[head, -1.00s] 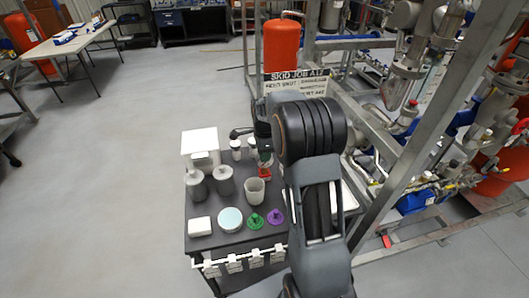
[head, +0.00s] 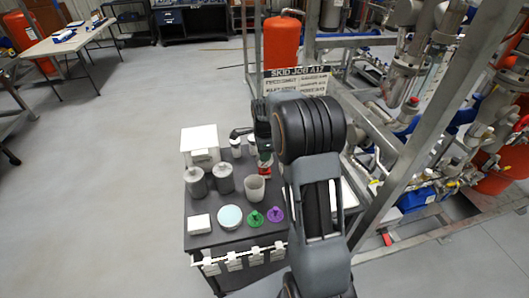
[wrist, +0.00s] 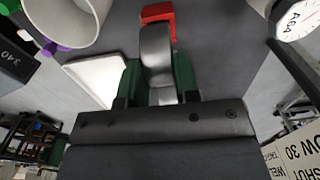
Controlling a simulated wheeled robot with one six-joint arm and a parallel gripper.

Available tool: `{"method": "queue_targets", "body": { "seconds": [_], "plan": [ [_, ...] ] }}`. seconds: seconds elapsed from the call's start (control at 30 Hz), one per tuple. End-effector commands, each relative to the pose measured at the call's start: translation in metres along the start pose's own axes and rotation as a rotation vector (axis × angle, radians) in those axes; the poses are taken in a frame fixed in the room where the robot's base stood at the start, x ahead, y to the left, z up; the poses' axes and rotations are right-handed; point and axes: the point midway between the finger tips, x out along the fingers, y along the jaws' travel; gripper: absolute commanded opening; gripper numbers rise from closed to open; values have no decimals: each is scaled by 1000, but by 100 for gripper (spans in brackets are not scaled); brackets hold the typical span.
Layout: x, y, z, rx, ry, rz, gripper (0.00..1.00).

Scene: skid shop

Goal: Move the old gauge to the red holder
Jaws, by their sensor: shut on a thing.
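My gripper (wrist: 155,88) is shut on a smooth grey metal thing, which I take to be the old gauge (wrist: 156,45); its dial face is turned away. The green fingers stand on either side of it. The red holder (wrist: 157,11) lies just beyond the gauge in the wrist view, and the gauge's far end overlaps it there. I cannot tell whether they touch. In the head view the red holder (head: 264,168) is on the dark cart, under my gripper (head: 264,157) and partly hidden.
The dark cart top (head: 230,240) also holds a light cup (head: 254,188), two grey canisters (head: 223,178), a pale round disc (head: 230,217), and green (head: 255,219) and purple (head: 275,214) pieces. A lettered sign (head: 297,82) stands behind. A white dial (wrist: 297,18) is at upper right.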

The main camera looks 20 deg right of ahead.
Motion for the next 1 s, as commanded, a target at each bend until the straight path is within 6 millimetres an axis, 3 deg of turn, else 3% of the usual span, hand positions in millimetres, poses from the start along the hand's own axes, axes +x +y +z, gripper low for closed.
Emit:
{"method": "queue_targets", "body": {
  "seconds": [0.47, 0.5, 0.7, 0.8, 0.93, 1.0],
  "plan": [
    [5, 0, 0, 0, 0, -1, 16],
    [5, 0, 0, 0, 0, -1, 33],
    [5, 0, 0, 0, 0, -1, 53],
    [5, 0, 0, 0, 0, -1, 59],
    [5, 0, 0, 0, 0, 0, 59],
    [6, 0, 0, 0, 0, 0, 66]
  ]
}}
